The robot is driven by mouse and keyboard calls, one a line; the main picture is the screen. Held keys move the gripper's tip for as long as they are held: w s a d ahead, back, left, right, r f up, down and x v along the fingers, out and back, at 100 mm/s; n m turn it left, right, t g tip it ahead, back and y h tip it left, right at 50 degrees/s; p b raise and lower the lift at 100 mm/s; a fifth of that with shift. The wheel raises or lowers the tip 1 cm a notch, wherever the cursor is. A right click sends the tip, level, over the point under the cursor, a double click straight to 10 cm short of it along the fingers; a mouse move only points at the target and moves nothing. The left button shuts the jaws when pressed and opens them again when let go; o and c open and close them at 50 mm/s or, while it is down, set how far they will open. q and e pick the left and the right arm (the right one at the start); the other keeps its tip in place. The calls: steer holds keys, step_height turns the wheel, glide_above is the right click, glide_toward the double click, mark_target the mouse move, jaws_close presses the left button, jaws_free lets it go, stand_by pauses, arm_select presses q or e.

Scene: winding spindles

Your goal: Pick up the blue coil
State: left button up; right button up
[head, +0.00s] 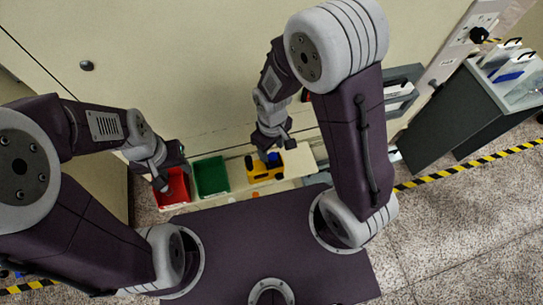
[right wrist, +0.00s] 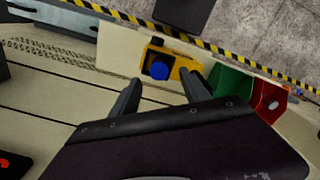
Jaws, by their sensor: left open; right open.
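The blue coil (right wrist: 159,71) sits on a yellow device (right wrist: 187,66) with dark parts. In the head view the blue coil (head: 274,158) shows partly, beside my right gripper, on the yellow device (head: 262,175). My right gripper (head: 272,146) is open above the device. In the right wrist view the coil lies between and just beyond the spread fingertips of that gripper (right wrist: 160,84), with nothing held. My left gripper (head: 172,178) is open over the red bin (head: 176,198), away from the coil; its fingertips are hard to make out.
A green bin (head: 211,177) stands between the red bin and the yellow device on a pale surface. A cream cabinet wall (head: 170,60) rises behind. A grey cart (head: 450,105) stands at the right, by yellow-black floor tape (head: 470,165).

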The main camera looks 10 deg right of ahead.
mark_target(273, 156)
steer(key=f, duration=0.4)
steer(key=shift+s+d+f+p, duration=0.15)
steer(key=shift+s+f+p, duration=0.1)
steer(key=shift+f+p, duration=0.15)
steer(key=shift+w, duration=0.1)
steer(key=c, duration=0.3)
jaws_close()
steer(key=shift+r, duration=0.1)
